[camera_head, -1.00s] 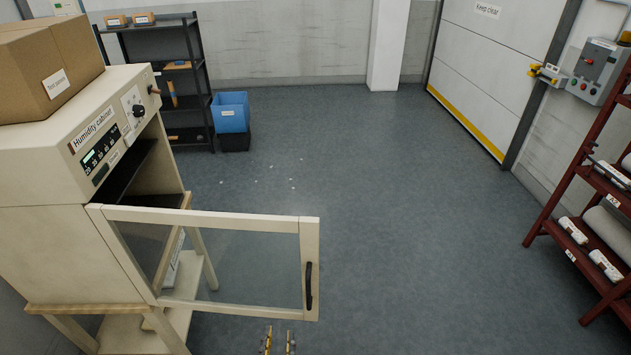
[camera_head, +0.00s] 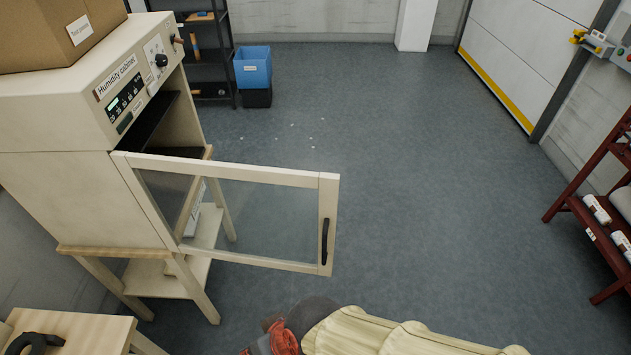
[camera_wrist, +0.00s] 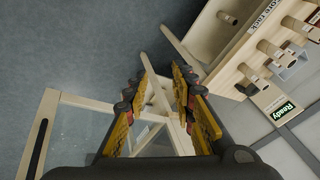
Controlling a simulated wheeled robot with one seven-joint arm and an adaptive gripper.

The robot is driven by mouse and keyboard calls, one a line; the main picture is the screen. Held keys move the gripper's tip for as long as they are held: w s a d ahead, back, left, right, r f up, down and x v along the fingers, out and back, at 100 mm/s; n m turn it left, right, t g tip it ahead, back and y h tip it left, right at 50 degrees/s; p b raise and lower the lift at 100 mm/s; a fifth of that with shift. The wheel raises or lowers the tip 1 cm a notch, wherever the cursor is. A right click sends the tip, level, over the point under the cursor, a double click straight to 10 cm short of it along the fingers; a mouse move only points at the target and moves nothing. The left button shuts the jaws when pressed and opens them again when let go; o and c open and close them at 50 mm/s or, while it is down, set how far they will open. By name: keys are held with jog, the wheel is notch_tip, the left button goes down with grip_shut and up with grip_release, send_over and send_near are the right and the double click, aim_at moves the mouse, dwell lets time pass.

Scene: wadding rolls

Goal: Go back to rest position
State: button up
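The humidity cabinet (camera_head: 55,185) stands at the left in the head view on a wooden stand. Its glazed door (camera_head: 328,190) is swung wide open, with a black handle at its free edge. A door frame with a black handle (camera_wrist: 38,148) also shows at the lower left of the wrist view. The inside of the cabinet is mostly dark and hidden.
A cardboard box (camera_head: 55,35) sits on the cabinet. A wooden table corner (camera_head: 85,328) is at the lower left. A blue bin (camera_head: 253,68) stands by black shelving. A red rack (camera_head: 590,165) stands at the right. A wooden peg rack (camera_wrist: 245,55) is close in the wrist view.

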jog(key=w+d+r+m+t+h, duration=0.1)
jog(key=d+r, duration=0.4)
jog(key=d, duration=0.5)
jog(key=w+d+r+m+t+h, duration=0.2)
jog(key=w+d+r, duration=0.3)
jog(key=d, duration=0.6)
jog(key=w+d+r+m+t+h, duration=0.1)
jog(key=w+d+r+m, duration=0.3)
jog(key=d, duration=0.6)
jog(key=shift+d+r+t+h, duration=0.25)
jog(key=shift+r+t+h, duration=0.2)
jog(key=shift+r, duration=0.25)
